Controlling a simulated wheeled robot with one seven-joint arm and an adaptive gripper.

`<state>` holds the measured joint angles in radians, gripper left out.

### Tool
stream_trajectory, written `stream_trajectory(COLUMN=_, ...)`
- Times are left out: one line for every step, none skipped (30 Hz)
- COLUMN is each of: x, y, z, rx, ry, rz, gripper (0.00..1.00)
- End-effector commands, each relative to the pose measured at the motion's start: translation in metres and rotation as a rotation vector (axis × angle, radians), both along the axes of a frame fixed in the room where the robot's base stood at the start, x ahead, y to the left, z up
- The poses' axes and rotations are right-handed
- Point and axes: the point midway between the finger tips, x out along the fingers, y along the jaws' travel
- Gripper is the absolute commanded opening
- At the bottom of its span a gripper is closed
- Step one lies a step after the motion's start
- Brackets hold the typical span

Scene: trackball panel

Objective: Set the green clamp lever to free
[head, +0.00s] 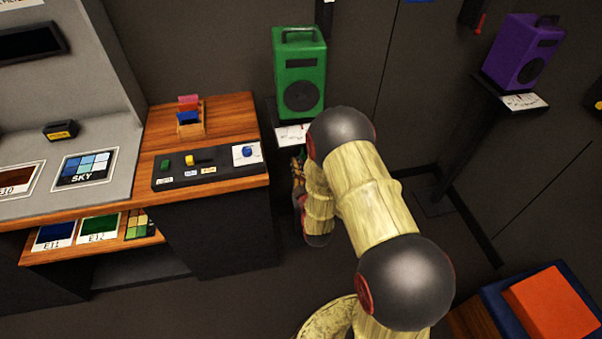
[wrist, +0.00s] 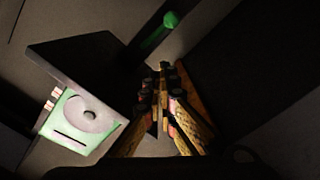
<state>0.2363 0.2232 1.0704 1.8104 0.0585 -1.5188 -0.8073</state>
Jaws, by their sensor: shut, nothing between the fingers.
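The green clamp lever (wrist: 159,34) shows in the wrist view as a green bar with a rounded end, near the dark stand below the plate. In the head view my gripper (head: 298,168) shows only partly beside my arm, below the green speaker (head: 300,80). The lever's setting cannot be read from these frames.
The green speaker's brightly lit face (wrist: 88,122) and dark stand plate (wrist: 80,60) are close to my gripper in the wrist view. A desk with a control panel (head: 210,168) stands left. A purple speaker (head: 523,52) on another stand is right. Dark floor lies between.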

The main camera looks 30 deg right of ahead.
Motion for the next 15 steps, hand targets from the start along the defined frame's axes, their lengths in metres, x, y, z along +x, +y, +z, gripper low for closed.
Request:
stream_trajectory(x=0.010, y=-0.003, z=-0.002, rx=-0.001, ry=-0.003, rz=0.000, gripper=0.00)
stream_trajectory(x=0.016, y=-0.005, z=-0.002, rx=-0.001, ry=-0.003, rz=-0.001, gripper=0.00)
stream_trajectory(x=0.024, y=-0.008, z=-0.002, rx=-0.001, ry=-0.003, rz=-0.001, gripper=0.00)
stream_trajectory(x=0.029, y=-0.009, z=-0.003, rx=0.000, ry=-0.001, rz=-0.001, gripper=0.00)
stream_trajectory(x=0.035, y=-0.011, z=-0.003, rx=-0.001, ry=-0.002, rz=-0.001, gripper=0.00)
stream_trajectory(x=0.041, y=-0.013, z=-0.002, rx=-0.001, ry=-0.002, rz=-0.001, gripper=0.00)
stream_trajectory(x=0.043, y=-0.017, z=-0.007, rx=0.000, ry=0.001, rz=-0.003, gripper=0.00)
stream_trajectory(x=0.045, y=-0.021, z=-0.010, rx=0.000, ry=0.001, rz=-0.004, gripper=0.00)
stream_trajectory(x=0.048, y=-0.025, z=-0.013, rx=0.000, ry=0.001, rz=-0.004, gripper=0.00)
stream_trajectory(x=0.050, y=-0.028, z=-0.014, rx=-0.001, ry=0.000, rz=-0.003, gripper=0.00)
stream_trajectory(x=0.052, y=-0.030, z=-0.015, rx=0.000, ry=0.000, rz=-0.003, gripper=0.00)
stream_trajectory(x=0.054, y=-0.033, z=-0.017, rx=0.000, ry=0.000, rz=-0.003, gripper=0.00)
stream_trajectory(x=0.055, y=-0.035, z=-0.019, rx=0.000, ry=0.001, rz=-0.003, gripper=0.00)
stream_trajectory(x=0.056, y=-0.036, z=-0.020, rx=0.000, ry=0.001, rz=-0.003, gripper=0.00)
stream_trajectory(x=0.057, y=-0.037, z=-0.021, rx=-0.001, ry=0.002, rz=-0.001, gripper=0.00)
